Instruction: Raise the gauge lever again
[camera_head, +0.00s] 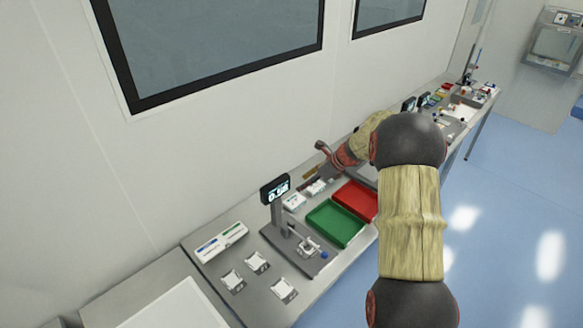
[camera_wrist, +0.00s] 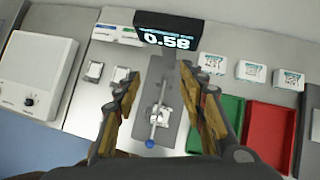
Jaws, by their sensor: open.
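The gauge stands on the grey bench, its dark display (camera_head: 274,189) reading 0.58 in the wrist view (camera_wrist: 167,42). Its grey base plate (camera_wrist: 178,85) lies below the display. The gauge lever (camera_wrist: 157,112) is a thin metal rod ending in a blue knob (camera_wrist: 149,143); the knob also shows in the head view (camera_head: 323,254). A small white piece (camera_wrist: 164,116) sits on the plate beside the rod. My gripper (camera_wrist: 160,74) is open and empty, its two fingers apart on either side of the gauge in the wrist view. I see no contact with the lever.
A green tray (camera_head: 335,222) and a red tray (camera_head: 357,200) stand right of the gauge. Several small white pieces lie on the bench, some left of the gauge (camera_head: 284,289) and some near the trays. A white box (camera_wrist: 38,72) is at the far left in the wrist view.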

